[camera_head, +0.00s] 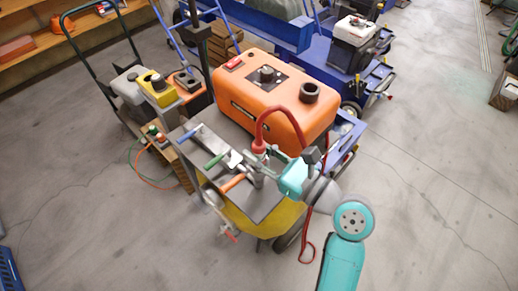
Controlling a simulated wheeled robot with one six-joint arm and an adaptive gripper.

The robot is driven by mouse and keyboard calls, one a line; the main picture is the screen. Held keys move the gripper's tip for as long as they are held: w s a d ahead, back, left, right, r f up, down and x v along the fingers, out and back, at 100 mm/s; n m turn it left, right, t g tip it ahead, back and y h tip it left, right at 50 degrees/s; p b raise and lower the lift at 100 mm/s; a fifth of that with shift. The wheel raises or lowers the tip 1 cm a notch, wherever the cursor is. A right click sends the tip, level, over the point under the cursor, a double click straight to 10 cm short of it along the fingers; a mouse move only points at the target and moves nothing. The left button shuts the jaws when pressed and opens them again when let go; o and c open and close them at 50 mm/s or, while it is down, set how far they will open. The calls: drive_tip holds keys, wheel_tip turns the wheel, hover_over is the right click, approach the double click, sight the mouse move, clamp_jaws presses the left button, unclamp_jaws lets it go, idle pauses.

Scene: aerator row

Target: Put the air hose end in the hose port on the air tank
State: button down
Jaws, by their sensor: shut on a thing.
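The red air hose (283,108) arches up from its thick red end (258,147), comes down behind my wrist and hangs in a loop near the floor. My gripper (258,163) is shut on the hose end, above the grey deck in front of the orange tank. The orange air tank (255,108) carries a black, ring-shaped upright opening (310,92) at its right, which looks like the hose port. The hose end is apart from this opening, to its lower left. The lower tip of the hose end is hidden by the fingers.
A black knob (266,74) and red switch (234,63) top the tank. A blue machine (300,60) stands behind.

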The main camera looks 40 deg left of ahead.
drive_tip(key=shift+f, duration=0.1)
drive_tip(key=c, duration=0.8)
unclamp_jaws()
drive_tip(key=shift+d, duration=0.1)
drive_tip(key=d, duration=1.2)
